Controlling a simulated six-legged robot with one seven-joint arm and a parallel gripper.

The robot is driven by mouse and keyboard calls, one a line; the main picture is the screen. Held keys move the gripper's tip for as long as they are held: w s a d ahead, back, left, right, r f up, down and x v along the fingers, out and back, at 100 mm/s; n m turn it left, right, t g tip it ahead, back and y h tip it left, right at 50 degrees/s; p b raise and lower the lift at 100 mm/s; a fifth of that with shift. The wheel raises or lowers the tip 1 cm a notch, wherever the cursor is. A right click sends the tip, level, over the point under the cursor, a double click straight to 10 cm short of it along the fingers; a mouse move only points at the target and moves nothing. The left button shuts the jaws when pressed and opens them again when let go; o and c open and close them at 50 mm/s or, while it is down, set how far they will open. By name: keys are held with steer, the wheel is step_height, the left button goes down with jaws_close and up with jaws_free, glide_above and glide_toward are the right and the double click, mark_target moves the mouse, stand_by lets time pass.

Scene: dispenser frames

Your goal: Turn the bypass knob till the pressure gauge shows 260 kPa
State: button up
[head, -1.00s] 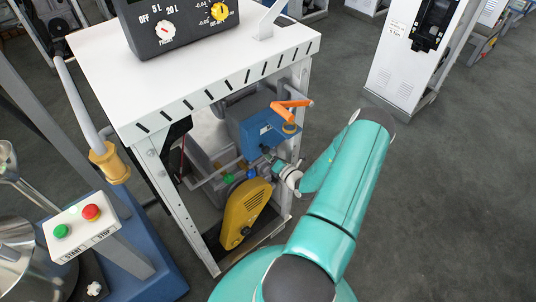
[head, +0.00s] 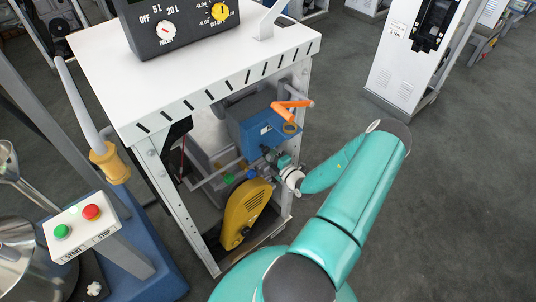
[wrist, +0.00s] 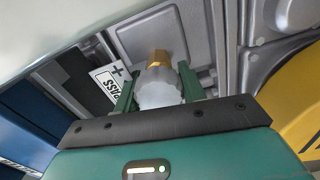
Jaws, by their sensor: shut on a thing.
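The bypass knob (wrist: 158,92) is pale grey-white with a brass stem behind it, in the middle of the wrist view. My gripper (wrist: 156,80) has its two green fingers on either side of the knob and is shut on it. A white label (wrist: 112,85) with a plus sign and the letters "PASS" lies left of the knob, partly covered by a finger. In the head view my gripper (head: 280,164) reaches into the open side of the dispenser frame, where the knob cannot be made out. No pressure gauge reading can be read in either view.
A yellow cover (head: 246,213) sits just below my gripper and a blue box (head: 250,128) above it, with an orange handle (head: 291,105). The white frame post (head: 296,105) is close to my arm. Open grey floor (head: 450,200) lies to the right.

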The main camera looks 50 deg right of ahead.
stand_by(0.3)
steer(key=o, duration=1)
steer(key=shift+c, duration=0.2)
steer(key=s+a, duration=0.1)
steer(key=s, duration=1.2)
steer(key=shift+s+a, duration=0.3)
steer(key=shift+s, duration=0.05)
